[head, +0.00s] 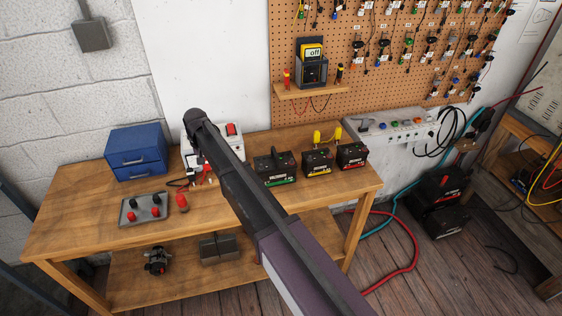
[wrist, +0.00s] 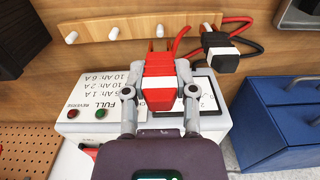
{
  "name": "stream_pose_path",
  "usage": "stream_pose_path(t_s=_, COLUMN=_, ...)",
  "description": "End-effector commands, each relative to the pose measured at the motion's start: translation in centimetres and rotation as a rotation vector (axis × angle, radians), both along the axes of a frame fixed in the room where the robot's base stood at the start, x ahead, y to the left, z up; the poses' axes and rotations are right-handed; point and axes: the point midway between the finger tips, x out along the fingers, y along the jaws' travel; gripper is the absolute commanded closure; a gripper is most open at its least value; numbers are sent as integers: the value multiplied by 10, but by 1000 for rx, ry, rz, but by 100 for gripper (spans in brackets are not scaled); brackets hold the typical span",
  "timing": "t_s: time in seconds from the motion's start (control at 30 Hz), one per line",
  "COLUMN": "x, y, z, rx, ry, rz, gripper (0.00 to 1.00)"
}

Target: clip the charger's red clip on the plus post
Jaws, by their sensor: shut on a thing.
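My gripper (wrist: 160,88) is shut on the charger's red clip (wrist: 160,68), which has a white band. The clip is in front of the white charger (wrist: 75,128), and red prongs point to the wooden peg rail. The charger's black clip (wrist: 221,60) is to the right with its cable. In the head view my arm covers part of the charger (head: 235,150), and my gripper is mostly hidden behind it. Three black batteries stand right of it: green-marked (head: 274,168), yellow-topped (head: 317,162) and red-marked (head: 351,156). Which post is the plus post is too small to tell.
A blue drawer cabinet (head: 138,152) stands at the bench's left. A grey tray with red and black knobs (head: 130,216) and a red-handled tool (head: 182,203) lie in front. The wooden peg rail (wrist: 95,32) is close to the clip. The bench's (head: 75,225) front left is clear.

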Motion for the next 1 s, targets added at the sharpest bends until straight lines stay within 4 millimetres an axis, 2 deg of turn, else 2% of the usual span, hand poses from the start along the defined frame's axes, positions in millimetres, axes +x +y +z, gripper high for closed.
stream_pose_path(t_s=0.47, x=0, y=0, z=4, rx=0, ry=0, rz=0, gripper=87)
stream_pose_path(t_s=1.0, x=0, y=0, z=43, rx=0, ry=0, rz=0, gripper=87)
